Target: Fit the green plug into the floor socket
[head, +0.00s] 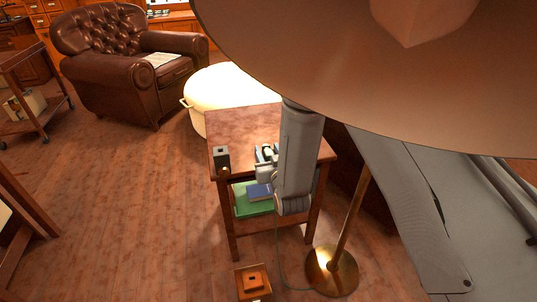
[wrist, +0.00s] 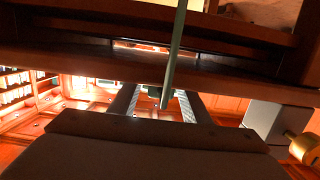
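The floor socket (head: 253,280) is a small orange-brown box on the floor in front of the side table. My gripper (head: 266,158) is at the height of the table's top, beside its front edge, well above the socket. In the wrist view, a dark green piece, seemingly the plug (wrist: 154,92), shows between the fingers of my gripper (wrist: 158,102). A green cord (wrist: 174,50) runs upward in the picture from there. Gaps seem to show beside the piece, so I cannot tell whether the fingers grip it. In the head view, my arm hides most of the plug.
The side table (head: 240,118) carries a grey box (head: 221,156) with a brass knob; books (head: 252,208) lie on its lower shelf. A floor lamp's brass base (head: 331,270) stands right of the socket, and its large shade (head: 400,80) covers the upper right.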

